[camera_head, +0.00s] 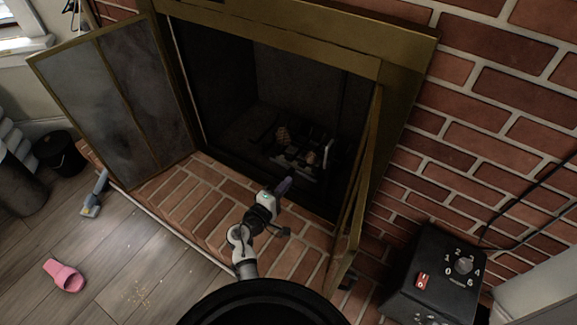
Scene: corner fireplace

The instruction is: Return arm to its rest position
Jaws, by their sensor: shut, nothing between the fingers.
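My arm reaches up from the dark round part of my body at the bottom middle, over the brick hearth. My gripper (284,187) is at the arm's far end, in front of the fireplace opening. Its dark fingers are small in this view; they are shut and hold nothing. It appears apart from the logs, though its exact height above the hearth is hard to tell.
The fireplace (225,85) has its left glass door (115,105) and right door (357,190) swung open, flanking my arm. Logs (305,150) lie inside. A black control box (435,275) stands right. A pink slipper (64,276), brush (95,195) and black bucket (60,152) are left.

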